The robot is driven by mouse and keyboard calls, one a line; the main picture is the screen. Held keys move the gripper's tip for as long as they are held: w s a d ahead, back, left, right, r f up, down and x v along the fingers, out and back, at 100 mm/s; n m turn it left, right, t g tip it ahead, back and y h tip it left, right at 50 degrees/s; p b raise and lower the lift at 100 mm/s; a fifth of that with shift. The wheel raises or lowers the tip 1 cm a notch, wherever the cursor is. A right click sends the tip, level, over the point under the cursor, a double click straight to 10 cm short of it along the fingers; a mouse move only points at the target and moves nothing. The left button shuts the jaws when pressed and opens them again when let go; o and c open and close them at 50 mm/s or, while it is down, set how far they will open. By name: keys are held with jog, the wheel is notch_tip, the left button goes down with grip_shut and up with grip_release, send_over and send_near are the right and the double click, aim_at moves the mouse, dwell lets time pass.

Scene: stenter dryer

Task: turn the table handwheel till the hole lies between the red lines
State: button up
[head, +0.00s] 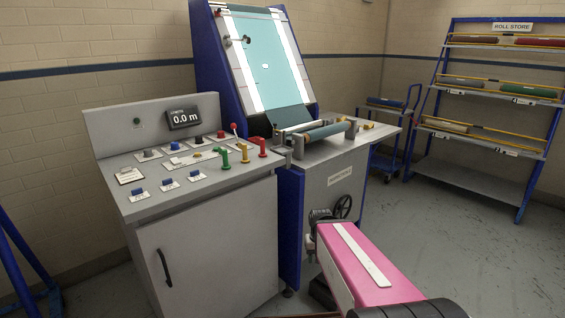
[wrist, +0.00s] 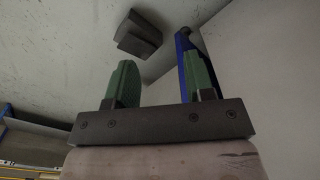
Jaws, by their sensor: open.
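The handwheel (head: 343,206) is a dark spoked wheel on the front of the inspection table (head: 338,160), below its label plate. Teal cloth (head: 262,50) runs up the tilted lit panel, with a small pale spot (head: 265,66) that may be the hole. The handwheel is not recognisable in the wrist view.
A control console (head: 190,180) with buttons, coloured levers and a display (head: 184,118) reading 0.0 m stands left of the table. A roll rack (head: 495,100) and a blue trolley (head: 390,125) stand at the right. The floor (head: 470,245) at right is clear.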

jog(key=w+d+f+m+t+y, duration=0.2)
jog(key=w+d+f+m+y, duration=0.1)
jog(key=w+m+y, duration=0.3)
jog(key=w+d+f+m+t+y, duration=0.2)
jog(key=w+d+f+m+y, duration=0.15)
jog(key=w+m, duration=0.35)
jog(key=w+d+f+m+t+y, duration=0.1)
jog(key=w+d+m+t, duration=0.4)
jog(key=d+m, duration=0.3)
jog(key=w+d+m+t+y, duration=0.1)
jog(key=w+d+m+t, duration=0.4)
jog(key=d, duration=0.4)
jog(key=shift+m+h, duration=0.25)
jog(key=shift+m, duration=0.25)
jog(key=x, duration=0.9)
jog(key=shift+w+a, duration=0.1)
jog(key=shift+a, duration=0.2)
jog(key=shift+r, duration=0.1)
grip_shut()
